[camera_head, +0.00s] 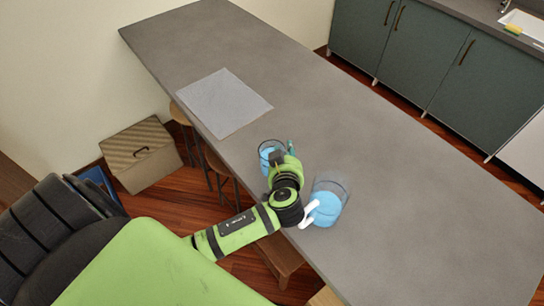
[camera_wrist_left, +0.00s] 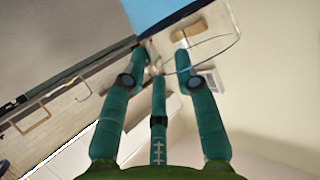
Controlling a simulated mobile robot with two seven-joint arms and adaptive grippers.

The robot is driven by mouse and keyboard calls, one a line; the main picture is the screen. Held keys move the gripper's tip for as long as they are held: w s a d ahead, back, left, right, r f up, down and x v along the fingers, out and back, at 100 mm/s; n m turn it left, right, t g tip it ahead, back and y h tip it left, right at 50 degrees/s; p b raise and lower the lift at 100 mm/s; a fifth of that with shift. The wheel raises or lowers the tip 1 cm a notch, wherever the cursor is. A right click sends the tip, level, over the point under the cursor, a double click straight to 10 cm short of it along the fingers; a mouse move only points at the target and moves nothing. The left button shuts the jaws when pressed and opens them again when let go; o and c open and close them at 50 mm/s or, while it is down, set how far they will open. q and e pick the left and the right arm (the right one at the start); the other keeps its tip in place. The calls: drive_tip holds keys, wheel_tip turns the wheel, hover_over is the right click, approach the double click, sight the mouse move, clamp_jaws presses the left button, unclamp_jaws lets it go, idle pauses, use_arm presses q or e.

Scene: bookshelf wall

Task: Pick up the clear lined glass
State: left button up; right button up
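A clear glass (camera_head: 266,148) holding blue liquid stands on the grey counter in the head view, partly hidden by my left gripper. In the left wrist view the glass's clear wall and rim (camera_wrist_left: 226,43) and its blue part (camera_wrist_left: 172,12) show just past the fingertips. My left gripper (camera_head: 290,149) is right beside the glass, on its right side in the head view. In the left wrist view its teal fingers (camera_wrist_left: 161,62) are spread, with a gap between the tips. I cannot tell whether they touch the glass. My right gripper is not in view.
A clear jug (camera_head: 330,204) with blue liquid and a white handle stands close to my left wrist, at its right. A grey mat (camera_head: 223,103) lies farther back on the counter (camera_head: 420,190). Stools stand under the left edge. The counter's far and right parts are clear.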

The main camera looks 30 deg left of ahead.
use_arm(q)
clamp_jaws()
drive_tip(key=shift+r, duration=0.15)
